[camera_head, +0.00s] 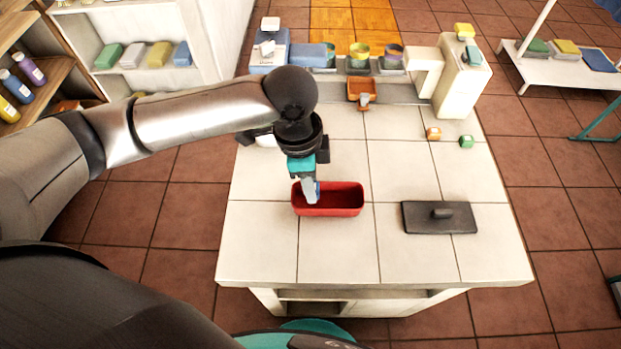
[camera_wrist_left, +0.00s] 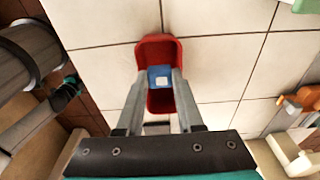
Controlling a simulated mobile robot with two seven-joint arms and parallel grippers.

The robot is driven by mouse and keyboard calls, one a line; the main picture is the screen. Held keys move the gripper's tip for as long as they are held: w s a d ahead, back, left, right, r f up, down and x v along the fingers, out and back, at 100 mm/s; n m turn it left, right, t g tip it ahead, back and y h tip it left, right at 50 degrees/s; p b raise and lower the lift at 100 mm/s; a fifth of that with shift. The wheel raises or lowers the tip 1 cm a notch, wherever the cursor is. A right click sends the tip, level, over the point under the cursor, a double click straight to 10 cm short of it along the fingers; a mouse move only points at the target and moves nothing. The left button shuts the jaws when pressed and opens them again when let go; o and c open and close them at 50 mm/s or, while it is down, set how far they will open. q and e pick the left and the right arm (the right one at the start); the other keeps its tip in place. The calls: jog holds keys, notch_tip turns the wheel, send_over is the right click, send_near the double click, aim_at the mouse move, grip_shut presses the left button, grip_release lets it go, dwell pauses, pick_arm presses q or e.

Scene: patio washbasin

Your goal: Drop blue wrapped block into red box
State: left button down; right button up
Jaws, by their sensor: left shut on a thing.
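The red box (camera_head: 345,200) is an open rectangular tray on the white tiled counter; it also shows in the left wrist view (camera_wrist_left: 172,48). My left gripper (camera_head: 311,194) points down over the left part of the red box. In the left wrist view its two fingers (camera_wrist_left: 160,82) are shut on the blue wrapped block (camera_wrist_left: 154,71), which has a pale label on its top. The block is over the box's opening; I cannot tell its exact height above the box floor. In the head view the block is mostly hidden by the fingers. My right gripper is not in view.
A basin with an orange container (camera_head: 361,90) is at the back. The counter's front is clear.

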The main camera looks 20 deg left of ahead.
pick_arm(q)
jog(key=shift+c, duration=2.3)
grip_release()
notch_tip(320, 180, up, 15)
jog(key=a+p, duration=0.1)
jog(key=p, duration=0.3)
jog(key=shift+s+a+p, duration=0.3)
jog(key=shift+a+p, duration=0.05)
jog(key=shift+a, duration=0.05)
